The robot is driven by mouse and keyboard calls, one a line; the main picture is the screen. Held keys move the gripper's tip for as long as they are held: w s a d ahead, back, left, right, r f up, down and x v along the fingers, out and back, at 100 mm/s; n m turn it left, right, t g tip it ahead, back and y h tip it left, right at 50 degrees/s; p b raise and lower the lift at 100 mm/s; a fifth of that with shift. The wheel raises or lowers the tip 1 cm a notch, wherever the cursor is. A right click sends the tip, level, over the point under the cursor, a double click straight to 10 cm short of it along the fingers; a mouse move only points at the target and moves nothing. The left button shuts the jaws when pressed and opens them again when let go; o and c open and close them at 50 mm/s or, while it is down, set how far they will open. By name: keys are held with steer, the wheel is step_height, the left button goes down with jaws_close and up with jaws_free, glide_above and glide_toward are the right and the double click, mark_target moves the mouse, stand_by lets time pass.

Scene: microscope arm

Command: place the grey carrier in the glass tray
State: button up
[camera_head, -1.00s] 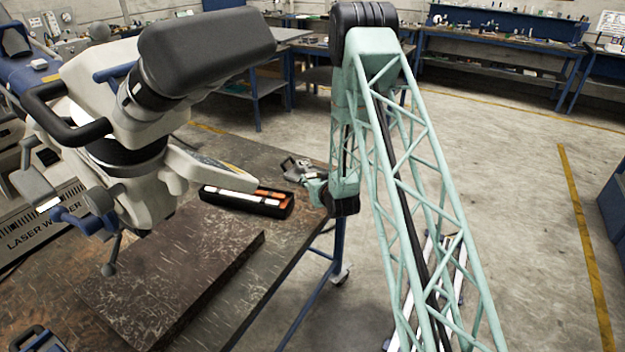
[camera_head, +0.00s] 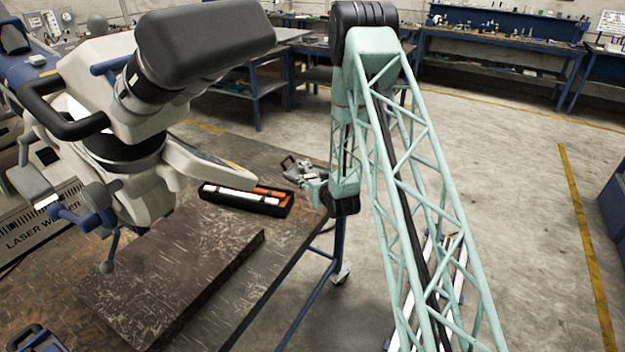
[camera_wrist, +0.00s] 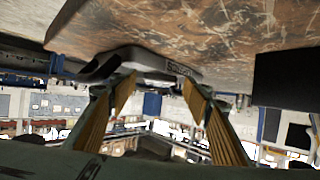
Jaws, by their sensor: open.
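A grey, flat piece with dark lettering, which looks like the grey carrier (camera_wrist: 150,62), lies against the brown tabletop in the wrist view. My gripper (camera_wrist: 160,84) is open, its two yellow-padded fingers pointing at this piece from either side. I cannot tell whether they touch it. In the head view, a small grey shape (camera_head: 297,167) sits at the table's far corner beside my wrist, which partly hides that area. A long black tray (camera_head: 245,199) with white and orange pieces lies just left of it. I cannot tell whether this is the glass tray.
A large microscope (camera_head: 140,120) stands over the table on the left, its arm reaching close to the black tray. A thick brown slab (camera_head: 180,265) lies in front. A black block (camera_wrist: 282,80) is right of my gripper in the wrist view. Open floor lies right.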

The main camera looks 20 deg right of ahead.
steer(key=shift+r+p, duration=0.25)
steer(key=shift+p, duration=0.05)
steer(key=shift+r, duration=0.15)
steer(key=shift+p+v, duration=0.4)
steer(key=shift+v, duration=5.6)
